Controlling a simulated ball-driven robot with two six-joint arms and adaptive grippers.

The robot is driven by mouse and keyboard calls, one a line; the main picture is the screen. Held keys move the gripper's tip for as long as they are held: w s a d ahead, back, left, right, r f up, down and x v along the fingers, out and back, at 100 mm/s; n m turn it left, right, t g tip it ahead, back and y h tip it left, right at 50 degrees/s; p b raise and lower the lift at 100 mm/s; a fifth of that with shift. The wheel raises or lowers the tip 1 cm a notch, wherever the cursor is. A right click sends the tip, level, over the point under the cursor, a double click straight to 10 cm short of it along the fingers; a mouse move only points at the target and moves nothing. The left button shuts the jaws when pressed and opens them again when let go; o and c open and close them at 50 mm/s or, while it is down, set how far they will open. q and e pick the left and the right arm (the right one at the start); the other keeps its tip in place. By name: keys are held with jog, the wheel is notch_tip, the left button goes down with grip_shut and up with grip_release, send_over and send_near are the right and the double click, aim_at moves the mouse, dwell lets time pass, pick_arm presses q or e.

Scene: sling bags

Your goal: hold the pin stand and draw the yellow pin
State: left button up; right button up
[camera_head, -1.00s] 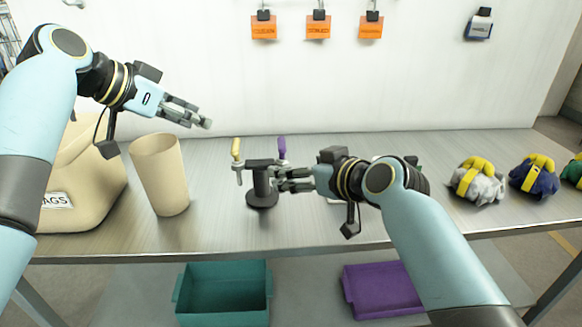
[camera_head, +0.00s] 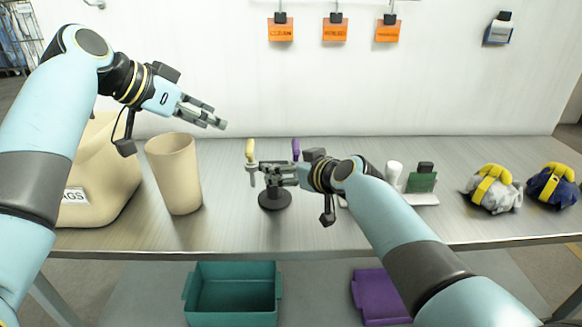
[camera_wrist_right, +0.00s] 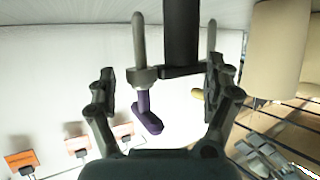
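The pin stand (camera_head: 275,201) is upright on the table, with a dark round base, a post and a crossbar. The yellow pin (camera_head: 250,151) stands in the crossbar's left end, its grey shaft pointing down. The purple pin (camera_head: 295,147) stands at the other end. My right gripper (camera_head: 268,172) is at the stand's upper part and partly hides it. In the right wrist view its fingers (camera_wrist_right: 160,80) are apart, with the post (camera_wrist_right: 181,35) and purple pin (camera_wrist_right: 146,110) between them; the yellow pin (camera_wrist_right: 197,93) is mostly hidden behind one finger. My left gripper (camera_head: 218,117) is open and empty above the table.
A tan cup (camera_head: 174,175) and a tan bag (camera_head: 105,180) stand left of the stand. A white bottle (camera_head: 393,176) and a green item (camera_head: 421,182) are to the right, then grey (camera_head: 488,194) and blue (camera_head: 548,190) bundles. Teal (camera_head: 233,305) and purple (camera_head: 382,300) bins lie below.

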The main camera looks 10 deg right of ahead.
grip_shut()
dwell(0.4)
jog(key=c, duration=0.5)
grip_release()
